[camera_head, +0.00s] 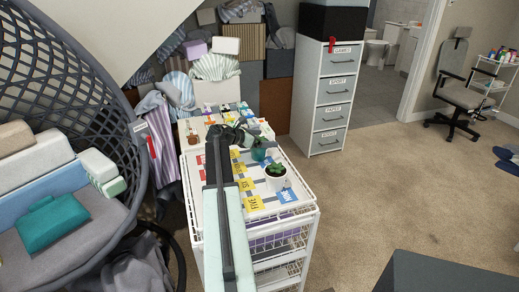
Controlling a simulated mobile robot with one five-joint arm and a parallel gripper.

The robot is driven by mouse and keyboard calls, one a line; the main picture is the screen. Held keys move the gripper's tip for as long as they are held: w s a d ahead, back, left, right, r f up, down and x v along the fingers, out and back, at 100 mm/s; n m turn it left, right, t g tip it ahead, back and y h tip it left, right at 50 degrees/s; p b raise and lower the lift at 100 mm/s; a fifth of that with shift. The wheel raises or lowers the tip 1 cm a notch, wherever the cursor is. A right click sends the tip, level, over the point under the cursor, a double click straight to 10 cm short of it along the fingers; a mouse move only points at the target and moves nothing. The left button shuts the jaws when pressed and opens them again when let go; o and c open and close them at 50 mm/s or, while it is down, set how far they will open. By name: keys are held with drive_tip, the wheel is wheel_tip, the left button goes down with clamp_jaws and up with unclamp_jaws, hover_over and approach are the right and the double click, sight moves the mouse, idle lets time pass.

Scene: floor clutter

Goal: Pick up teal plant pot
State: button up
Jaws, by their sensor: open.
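My gripper (248,139) is open just above and left of the pot, over the cart top. Its fingertips are dark and small, and I cannot tell whether they touch the pot or plant.
A white pot (275,180) with a green plant stands close in front of the teal pot. Yellow and blue labels lie on the cart (308,209). A hanging chair (62,70) is at left, a white drawer cabinet (313,95) behind. Carpet at right is mostly clear.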

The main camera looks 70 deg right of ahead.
drive_tip(key=c, duration=1.9)
drive_tip(key=shift+r, duration=0.1)
wheel_tip(320, 180, up, 10)
drive_tip(key=p, duration=1)
drive_tip(key=s+a+r+p, duration=0.3)
drive_tip(key=a+r+p, duration=0.1)
drive_tip(key=r+p, duration=0.8)
drive_tip(key=s+a+r+p, duration=0.4)
drive_tip(key=a+r+p, duration=0.1)
drive_tip(key=r+p, duration=0.7)
drive_tip(key=s+a+r+p, duration=0.3)
drive_tip(key=a+r+p, duration=0.2)
drive_tip(key=r+p, duration=0.7)
drive_tip(key=shift+s+r+p, duration=0.35)
drive_tip(key=shift+p, duration=0.25)
